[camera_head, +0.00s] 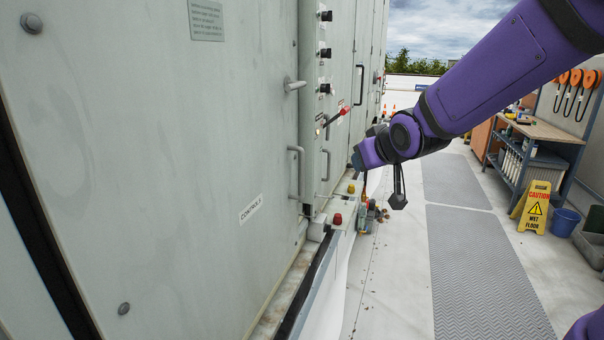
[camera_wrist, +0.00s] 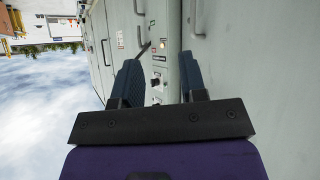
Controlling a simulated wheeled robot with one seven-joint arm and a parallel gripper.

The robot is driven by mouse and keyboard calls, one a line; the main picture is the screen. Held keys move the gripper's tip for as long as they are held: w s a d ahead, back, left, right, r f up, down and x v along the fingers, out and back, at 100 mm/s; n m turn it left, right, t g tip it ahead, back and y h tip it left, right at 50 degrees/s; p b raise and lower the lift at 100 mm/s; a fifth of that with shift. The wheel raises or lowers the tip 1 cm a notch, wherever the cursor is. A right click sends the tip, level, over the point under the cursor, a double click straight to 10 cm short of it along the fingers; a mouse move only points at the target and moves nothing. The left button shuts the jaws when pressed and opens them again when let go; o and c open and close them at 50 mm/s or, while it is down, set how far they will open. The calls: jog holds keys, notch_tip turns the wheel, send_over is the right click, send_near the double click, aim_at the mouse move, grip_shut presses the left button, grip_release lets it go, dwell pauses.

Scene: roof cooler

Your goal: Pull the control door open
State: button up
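The control door (camera_head: 180,170) is a large pale grey-green panel at the left of the head view, marked with a white "CONTROLS" label (camera_head: 251,209). It appears closed. An upright bar handle (camera_head: 296,173) is near its right edge. My gripper (camera_head: 357,160) is to the right of this handle in the head view, apart from it. In the wrist view my gripper (camera_wrist: 160,78) is open, with two dark fingers and nothing between them. A switch strip (camera_wrist: 158,72) shows behind the gap between the fingers.
A narrow panel with black knobs (camera_head: 325,52) and a red-handled lever (camera_head: 338,116) adjoins the door. A ledge (camera_head: 338,216) with red and yellow caps runs below. A wet-floor sign (camera_head: 535,208), blue bucket (camera_head: 565,222) and workbench (camera_head: 540,130) stand right. The walkway (camera_head: 480,260) is clear.

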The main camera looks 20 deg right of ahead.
jog(key=w+a+f+n+t+y, duration=0.1)
jog(key=w+a+f+t+y, duration=0.15)
jog(key=w+f, duration=0.45)
jog(key=n+t+y, duration=0.2)
jog(key=t+y, duration=0.1)
jog(key=y, duration=0.1)
send_over(302, 194)
jog(key=f, duration=0.5)
jog(key=shift+w+d, duration=0.1)
jog(key=shift+w, duration=0.25)
jog(key=shift+m, duration=0.3)
grip_shut()
